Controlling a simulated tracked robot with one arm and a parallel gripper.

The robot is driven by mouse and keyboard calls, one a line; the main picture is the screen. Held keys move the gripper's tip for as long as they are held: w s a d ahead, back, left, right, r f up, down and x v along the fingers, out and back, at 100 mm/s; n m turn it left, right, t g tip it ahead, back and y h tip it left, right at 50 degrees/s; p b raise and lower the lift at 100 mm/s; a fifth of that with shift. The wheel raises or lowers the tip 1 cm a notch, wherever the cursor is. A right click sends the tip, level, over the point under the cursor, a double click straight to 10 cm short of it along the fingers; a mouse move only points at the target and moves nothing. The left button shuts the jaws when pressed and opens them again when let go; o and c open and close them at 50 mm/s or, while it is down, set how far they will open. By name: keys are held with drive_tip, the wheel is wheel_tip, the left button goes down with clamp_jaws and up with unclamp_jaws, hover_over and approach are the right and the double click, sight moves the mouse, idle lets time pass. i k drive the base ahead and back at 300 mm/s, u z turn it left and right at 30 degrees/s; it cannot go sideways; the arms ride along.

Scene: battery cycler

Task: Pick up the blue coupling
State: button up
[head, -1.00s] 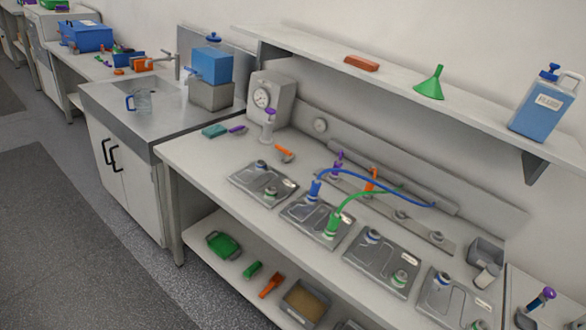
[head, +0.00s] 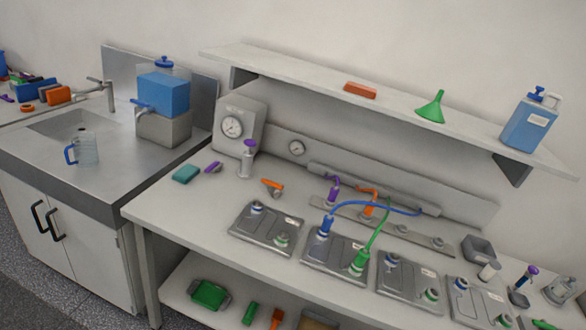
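The blue coupling (head: 324,227) stands upright on the left port of the second grey plate (head: 318,255) on the bench. A blue hose (head: 372,199) arcs from its top to the right, towards the rail behind the plates. A green coupling (head: 360,261) with a green hose (head: 376,232) sits on the right port of the same plate. The green hose rises close to the blue one and passes near it. My gripper is not in view.
Purple (head: 333,189) and orange (head: 367,203) fittings stand on the back rail. An overhead shelf (head: 300,76) carries an orange block, a green funnel (head: 432,106) and a blue fluid jug (head: 529,122). The bench front left is clear. A sink counter (head: 105,180) adjoins on the left.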

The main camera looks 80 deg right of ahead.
sight(328, 220)
drive_tip(key=z, duration=0.05)
drive_tip(key=i, duration=2.15)
drive_tip(key=z, duration=3.7)
drive_tip(key=i, duration=1)
drive_tip(key=u, duration=0.05)
